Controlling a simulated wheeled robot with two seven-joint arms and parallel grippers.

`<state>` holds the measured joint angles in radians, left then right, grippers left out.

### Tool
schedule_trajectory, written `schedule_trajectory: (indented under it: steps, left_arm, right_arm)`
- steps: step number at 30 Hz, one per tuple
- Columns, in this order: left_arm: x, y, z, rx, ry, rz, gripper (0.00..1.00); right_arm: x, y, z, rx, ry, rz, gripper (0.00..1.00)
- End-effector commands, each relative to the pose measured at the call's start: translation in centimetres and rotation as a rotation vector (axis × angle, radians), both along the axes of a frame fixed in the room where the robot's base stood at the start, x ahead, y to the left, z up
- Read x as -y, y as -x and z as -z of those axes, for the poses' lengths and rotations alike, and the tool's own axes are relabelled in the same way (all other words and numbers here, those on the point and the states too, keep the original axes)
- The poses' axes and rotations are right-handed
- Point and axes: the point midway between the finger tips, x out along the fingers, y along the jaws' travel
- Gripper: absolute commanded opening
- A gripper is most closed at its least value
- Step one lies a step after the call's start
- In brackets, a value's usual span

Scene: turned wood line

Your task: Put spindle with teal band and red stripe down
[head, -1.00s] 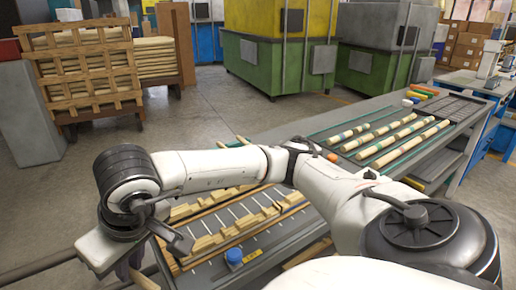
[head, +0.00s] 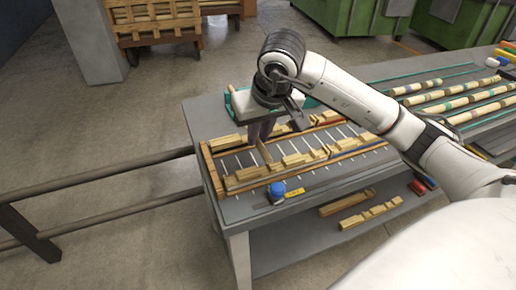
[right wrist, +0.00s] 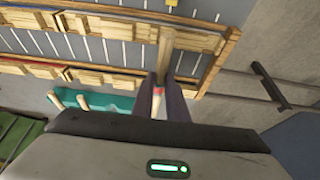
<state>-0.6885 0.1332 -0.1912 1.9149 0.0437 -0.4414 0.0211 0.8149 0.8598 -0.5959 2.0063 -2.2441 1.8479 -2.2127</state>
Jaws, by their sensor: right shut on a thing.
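My right gripper (head: 262,140) points down over the left end of the wood-framed tray (head: 213,172). In the right wrist view its two dark fingers (right wrist: 165,103) are shut on the spindle (right wrist: 158,104), a pale piece with a red stripe near the fingertips. No teal band shows clearly on it. In the head view a short tan length (head: 263,153) shows just below the fingers, above or at the tray; I cannot tell whether it touches. The gripper hides most of the spindle. My left gripper is not in view.
Several wooden blocks (head: 247,173) lie along the tray, with white divider lines between rows. A blue-topped item (head: 277,188) stands at the table's front edge. A teal holder with pegs (right wrist: 95,104) is behind the tray. Banded spindles (head: 460,101) lie at the right.

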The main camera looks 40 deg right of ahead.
Motion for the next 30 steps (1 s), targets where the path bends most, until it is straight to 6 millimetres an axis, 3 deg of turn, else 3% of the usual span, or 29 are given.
schedule_trajectory:
  steps: [10, 24, 25, 27, 28, 30]
  left_arm:
    - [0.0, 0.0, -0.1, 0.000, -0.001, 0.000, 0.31]
    - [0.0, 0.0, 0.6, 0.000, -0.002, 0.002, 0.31]
    - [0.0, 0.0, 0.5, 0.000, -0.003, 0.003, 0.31]
    - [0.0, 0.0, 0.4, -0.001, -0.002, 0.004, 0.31]
    - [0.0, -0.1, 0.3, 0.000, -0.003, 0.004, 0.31]
    - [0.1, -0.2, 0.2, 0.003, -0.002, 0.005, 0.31]
  right_arm:
    - [-0.1, 0.1, 4.3, -0.002, -0.002, -0.002, 0.00]
    - [0.0, 0.0, 5.2, 0.002, 0.000, -0.001, 0.00]
    - [-0.1, 0.0, 5.2, 0.002, 0.000, -0.001, 0.15]
    - [-0.1, 0.0, 5.1, 0.002, 0.000, -0.001, 0.27]
    - [-0.1, 0.0, 5.1, 0.002, 0.000, -0.001, 0.32]
    - [-0.1, 0.0, 5.0, 0.002, 0.000, -0.001, 0.32]
